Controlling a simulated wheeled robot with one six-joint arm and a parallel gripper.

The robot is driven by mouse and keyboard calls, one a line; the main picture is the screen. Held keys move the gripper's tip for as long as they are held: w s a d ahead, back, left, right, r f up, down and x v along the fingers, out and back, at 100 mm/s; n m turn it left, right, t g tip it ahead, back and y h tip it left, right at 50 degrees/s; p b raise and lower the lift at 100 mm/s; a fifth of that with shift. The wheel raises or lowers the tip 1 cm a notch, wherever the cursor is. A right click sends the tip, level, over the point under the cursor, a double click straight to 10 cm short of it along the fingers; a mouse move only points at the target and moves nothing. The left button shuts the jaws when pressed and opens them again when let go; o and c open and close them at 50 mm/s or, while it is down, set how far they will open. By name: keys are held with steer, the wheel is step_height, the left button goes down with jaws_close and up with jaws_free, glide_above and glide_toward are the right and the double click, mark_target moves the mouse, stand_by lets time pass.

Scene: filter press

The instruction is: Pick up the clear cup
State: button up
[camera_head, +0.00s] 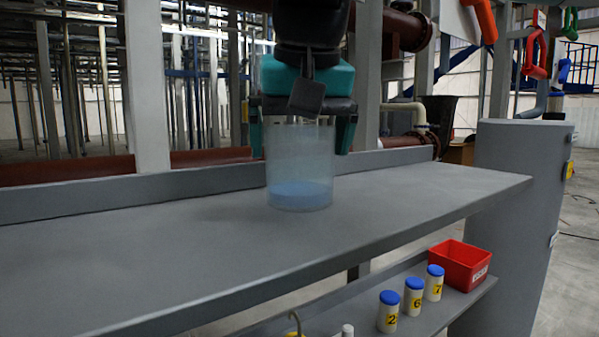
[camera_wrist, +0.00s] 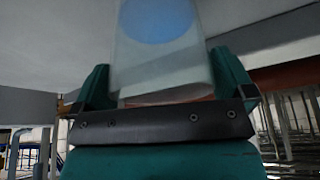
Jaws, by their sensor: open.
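The clear cup (camera_head: 300,165) stands upright on the grey shelf (camera_head: 130,240), near its back edge, with a blue patch at its bottom. My gripper (camera_head: 300,140) is directly above and around the top of the cup, with its teal fingers open, one on each side. In the wrist view the cup (camera_wrist: 165,65) lies between the two fingers of my gripper (camera_wrist: 165,85), its blue bottom at the top of the picture. I cannot tell whether either finger touches the cup.
A raised lip (camera_head: 120,195) runs along the shelf's back. A lower shelf holds several white bottles with blue caps (camera_head: 413,297) and a red bin (camera_head: 460,265). A grey cabinet (camera_head: 520,220) stands at the right. The shelf top around the cup is clear.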

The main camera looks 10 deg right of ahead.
steer(key=shift+f, duration=0.55)
steer(key=shift+w, duration=0.1)
steer(key=c, duration=0.6)
steer(key=shift+r, duration=0.25)
